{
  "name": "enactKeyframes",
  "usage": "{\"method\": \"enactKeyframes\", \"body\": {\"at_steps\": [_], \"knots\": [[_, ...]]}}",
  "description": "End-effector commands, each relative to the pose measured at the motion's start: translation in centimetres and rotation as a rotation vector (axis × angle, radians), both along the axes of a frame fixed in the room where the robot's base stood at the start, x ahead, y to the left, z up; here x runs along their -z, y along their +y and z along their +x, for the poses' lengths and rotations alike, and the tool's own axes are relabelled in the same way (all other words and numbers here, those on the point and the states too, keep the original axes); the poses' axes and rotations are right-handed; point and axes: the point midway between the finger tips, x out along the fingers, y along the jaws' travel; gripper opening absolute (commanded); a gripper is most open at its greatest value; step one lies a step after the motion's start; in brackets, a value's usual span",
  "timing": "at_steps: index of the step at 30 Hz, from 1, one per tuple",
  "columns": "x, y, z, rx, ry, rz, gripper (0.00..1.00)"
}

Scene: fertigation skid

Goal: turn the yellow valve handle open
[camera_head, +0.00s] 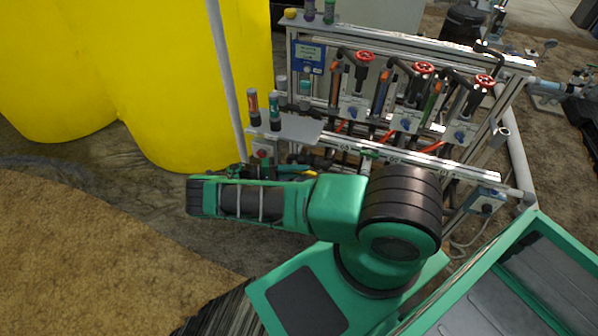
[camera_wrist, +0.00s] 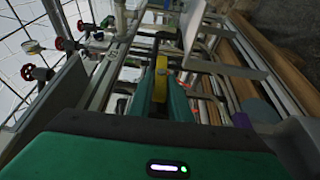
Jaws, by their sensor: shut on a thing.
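The yellow valve handle (camera_wrist: 161,78) shows in the middle of the wrist view as a short yellow bar. My gripper (camera_wrist: 164,100) has its two green fingers on either side of the bar and is shut on it. The handle's pivot and the pipe under it are hidden by the fingers and the dark, cluttered pipework. In the head view a small yellow piece (camera_head: 312,175), probably this handle, shows low at the skid's front left, behind my arm. My arm hides most of the grip there.
The skid frame (camera_head: 470,168) carries several red-wheeled valves (camera_head: 422,69). A small shelf (camera_head: 300,128) with upright bottles (camera_head: 253,105) juts out just above my wrist. Large yellow tanks (camera_head: 180,80) stand at the left. Bare ground (camera_head: 90,250) lies open at the lower left.

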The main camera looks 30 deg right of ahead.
Motion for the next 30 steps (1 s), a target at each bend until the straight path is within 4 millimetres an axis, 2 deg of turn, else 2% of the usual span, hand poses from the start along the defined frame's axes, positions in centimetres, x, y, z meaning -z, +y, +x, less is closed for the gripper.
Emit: {"method": "enactKeyframes", "body": {"at_steps": [16, 17, 18, 30], "knots": [[0.45, 0.26, 0.18, -0.01, 0.017, 0.002, 0.0], [0.45, 0.26, 0.17, -0.009, 0.017, 0.001, 0.24], [0.43, 0.25, 0.15, -0.008, 0.017, 0.001, 0.33], [0.2, 0.25, 0.14, 0.0, 0.014, -0.006, 0.33]]}}
